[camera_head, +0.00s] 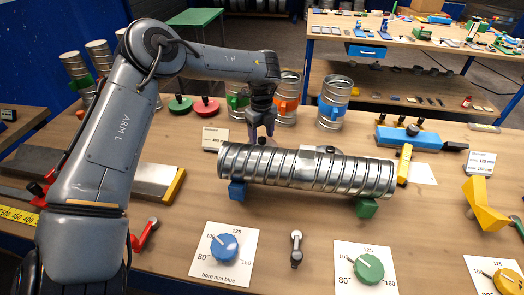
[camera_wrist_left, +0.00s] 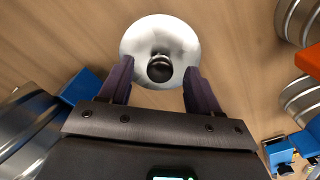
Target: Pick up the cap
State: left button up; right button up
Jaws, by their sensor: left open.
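A round, pale metallic cap (camera_wrist_left: 133,42) with a black knob at its centre lies below my left gripper in the left wrist view. My left gripper (camera_wrist_left: 160,90) is open, with one finger on each side of the cap's near part. The fingers do not grip it; whether they touch it I cannot tell. In the head view my left gripper (camera_head: 262,137) points down just behind the left part of the spiral duct (camera_head: 305,169), and the cap is mostly hidden there. My right gripper is not in view.
The duct rests on a blue block (camera_head: 237,192) and a green block (camera_head: 367,208), close to the gripper. Green (camera_head: 180,103) and red (camera_head: 206,106) discs with black knobs lie behind to the left. Metal cylinders (camera_head: 287,98) stand behind to the right. Dial cards (camera_head: 225,248) lie in front.

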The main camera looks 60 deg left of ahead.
pick_arm(q)
jog(key=shift+f, duration=0.6)
grip_shut()
jog(key=shift+r, duration=0.2)
notch_tip(320, 180, up, 20)
jog(key=p, duration=0.5)
notch_tip(320, 180, up, 8)
jog(key=p, duration=0.6)
send_over(262, 138)
jog(key=shift+f, duration=0.15)
